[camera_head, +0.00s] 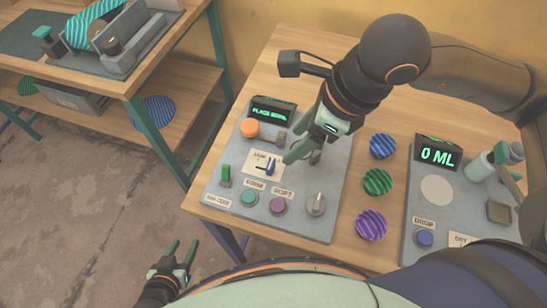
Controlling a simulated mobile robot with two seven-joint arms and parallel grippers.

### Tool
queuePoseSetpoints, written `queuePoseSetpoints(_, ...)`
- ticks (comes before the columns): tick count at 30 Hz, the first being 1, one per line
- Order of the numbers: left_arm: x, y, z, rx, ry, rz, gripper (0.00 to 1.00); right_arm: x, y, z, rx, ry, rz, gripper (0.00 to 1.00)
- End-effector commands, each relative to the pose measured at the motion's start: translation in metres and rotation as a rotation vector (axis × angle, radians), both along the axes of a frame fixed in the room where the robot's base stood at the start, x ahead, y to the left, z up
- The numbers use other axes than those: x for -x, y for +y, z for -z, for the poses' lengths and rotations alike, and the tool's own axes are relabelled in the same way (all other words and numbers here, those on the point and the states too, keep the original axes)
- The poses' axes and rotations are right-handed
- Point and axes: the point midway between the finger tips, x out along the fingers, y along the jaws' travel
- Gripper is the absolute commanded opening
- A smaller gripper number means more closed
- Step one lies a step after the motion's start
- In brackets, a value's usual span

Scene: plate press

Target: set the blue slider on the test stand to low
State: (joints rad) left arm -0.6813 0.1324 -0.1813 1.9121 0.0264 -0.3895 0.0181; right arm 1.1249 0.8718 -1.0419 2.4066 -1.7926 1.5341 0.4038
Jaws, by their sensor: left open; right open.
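The blue slider (271,168) stands in a pale labelled plate on the grey test stand (313,230). It sits near the right end of its slot. My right gripper (289,158) comes down from the upper right, with its green fingertips right beside the slider. It is open, and I cannot tell whether a finger touches the slider. Part of the slider's plate lies close under the fingers. My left gripper (180,254) is open and empty, low at the left over the floor, away from the table.
The stand also carries a display (270,111), an orange knob (249,128), a green switch (225,176), a teal button (248,196), a purple button (278,206) and a grey dial (316,204). Striped discs (377,182) lie to its right, before a second panel with a display (437,155).

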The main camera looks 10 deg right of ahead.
Motion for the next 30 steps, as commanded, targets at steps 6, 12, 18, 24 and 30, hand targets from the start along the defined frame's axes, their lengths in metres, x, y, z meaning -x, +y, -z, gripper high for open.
queuePoseSetpoints(6,0.000,-0.001,0.000,0.001,0.001,0.000,0.50,-0.007,0.014,0.040,0.002,0.006,-0.001,0.62)
queuePoseSetpoints(12,0.000,-0.001,-0.002,0.001,0.002,0.000,0.50,-0.016,0.026,0.076,0.002,0.004,0.001,0.62)
queuePoseSetpoints(18,0.000,-0.001,-0.003,0.002,0.001,0.001,0.50,-0.022,0.034,0.099,0.002,0.003,0.001,0.62)
queuePoseSetpoints(24,-0.001,-0.002,-0.003,0.003,0.001,0.002,0.50,-0.023,0.036,0.106,0.004,0.000,0.001,0.62)
queuePoseSetpoints(30,-0.001,-0.002,-0.003,0.003,0.000,0.002,0.50,-0.023,0.036,0.106,0.003,-0.001,0.001,0.62)
